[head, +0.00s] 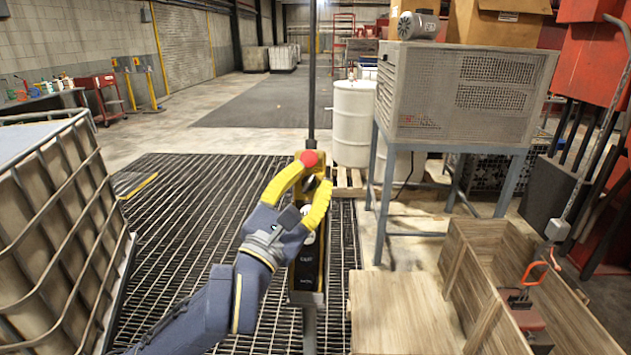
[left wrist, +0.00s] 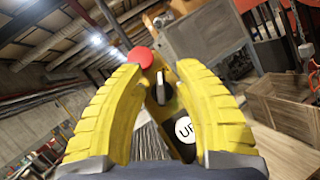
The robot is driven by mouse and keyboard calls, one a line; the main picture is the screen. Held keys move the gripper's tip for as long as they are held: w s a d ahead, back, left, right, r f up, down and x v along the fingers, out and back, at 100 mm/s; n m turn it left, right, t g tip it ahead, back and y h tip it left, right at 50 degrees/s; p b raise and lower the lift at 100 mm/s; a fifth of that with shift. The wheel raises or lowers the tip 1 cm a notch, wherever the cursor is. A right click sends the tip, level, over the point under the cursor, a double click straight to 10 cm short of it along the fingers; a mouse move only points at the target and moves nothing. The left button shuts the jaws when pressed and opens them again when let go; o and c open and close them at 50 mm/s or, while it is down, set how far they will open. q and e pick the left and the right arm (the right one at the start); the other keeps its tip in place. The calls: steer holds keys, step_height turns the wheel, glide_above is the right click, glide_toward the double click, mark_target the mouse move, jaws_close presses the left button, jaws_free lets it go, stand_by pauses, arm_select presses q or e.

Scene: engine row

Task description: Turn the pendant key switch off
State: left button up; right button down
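The pendant (head: 308,270) hangs upright in the middle of the head view, a dark box with yellow edges on a dark vertical pole. A red button (head: 308,158) is at its top; it also shows in the left wrist view (left wrist: 140,57). Below the button, the key switch (left wrist: 162,88) shows as a dark knob with a pale key between my fingers. A white "UP" button (left wrist: 184,129) is lower. My left gripper (head: 308,178) is open in front of the switch, its yellow fingers on either side. Contact cannot be told. My right gripper is not in view.
A caged tank (head: 122,262) stands at left on the floor grating (head: 180,215). The grating around the pendant is clear.

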arm_select(q)
steer(key=shift+w, duration=0.1)
steer(key=shift+c, duration=0.3)
jaws_close()
